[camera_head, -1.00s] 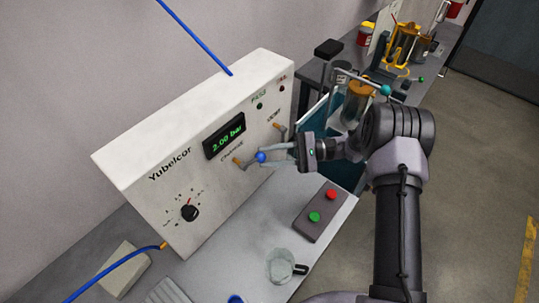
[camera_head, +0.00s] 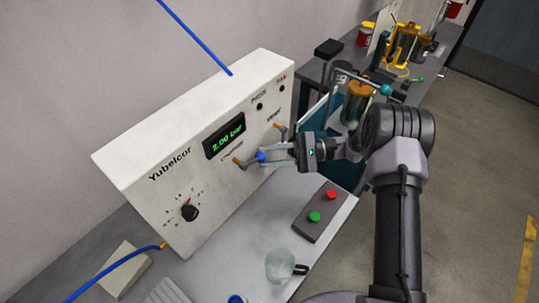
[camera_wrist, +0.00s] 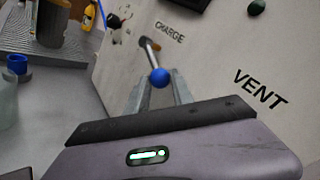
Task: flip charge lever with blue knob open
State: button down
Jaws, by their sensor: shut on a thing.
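My gripper (camera_head: 264,156) reaches in from the right and is shut on the blue knob. In the wrist view the blue knob (camera_wrist: 160,77) sits between the two grey fingertips, with the stem running up to the panel beside the word CHARGE. The fingers partly hide the sides of the knob.
A control box (camera_head: 321,213) with red and green buttons and a clear mug (camera_head: 281,266) stand on the bench below. A rotary dial (camera_head: 189,213) is at the panel's left.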

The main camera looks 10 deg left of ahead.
jog(key=r+n+h+p, duration=0.1)
jog(key=r+n+t+h+p, duration=0.1)
jog(key=r+h, duration=0.1)
jog(key=shift+w+d+r+n+p, duration=0.2)
jog(key=shift+r+n+p, duration=0.1)
jog(key=shift+n, duration=0.1)
jog(key=c, duration=1.1)
grip_release()
jog(key=p+v, duration=0.2)
jog(key=v, duration=1.5)
jog(key=shift+s+d+r+p, duration=0.15)
jog(key=shift+s+r+p, duration=0.05)
jog(key=shift+r+p, duration=0.1)
